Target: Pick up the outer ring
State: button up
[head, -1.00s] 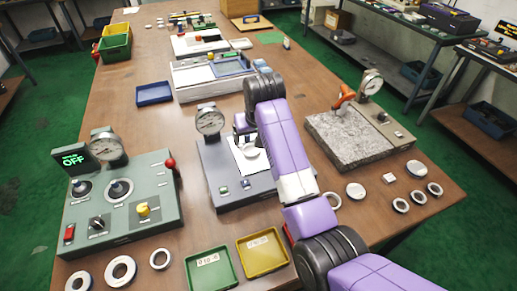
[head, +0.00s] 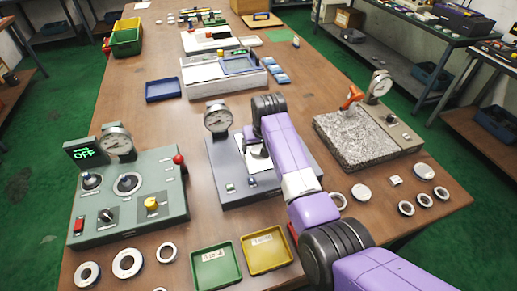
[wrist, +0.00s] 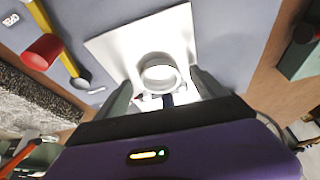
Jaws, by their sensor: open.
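A pale metal ring (wrist: 160,74) lies on a white plate (wrist: 110,47) in the wrist view. The plate also shows in the head view (head: 253,165), on the grey dial-gauge stand (head: 225,190); the ring is mostly hidden there by my arm. My gripper (wrist: 162,80) is open, with one finger to each side of the ring. I cannot tell whether either finger touches it. In the head view my gripper is largely hidden behind the purple arm link.
A green control box (head: 128,205) showing OFF stands left, with several loose rings in front, one here (head: 127,263). A green tray (head: 215,264) and a yellow tray (head: 268,250) lie at the front. A granite stand (head: 355,140) and more rings are right.

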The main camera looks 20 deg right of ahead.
jog(key=c, duration=1.7)
jog(key=shift+o, duration=0.2)
jog(key=shift+r, duration=0.1)
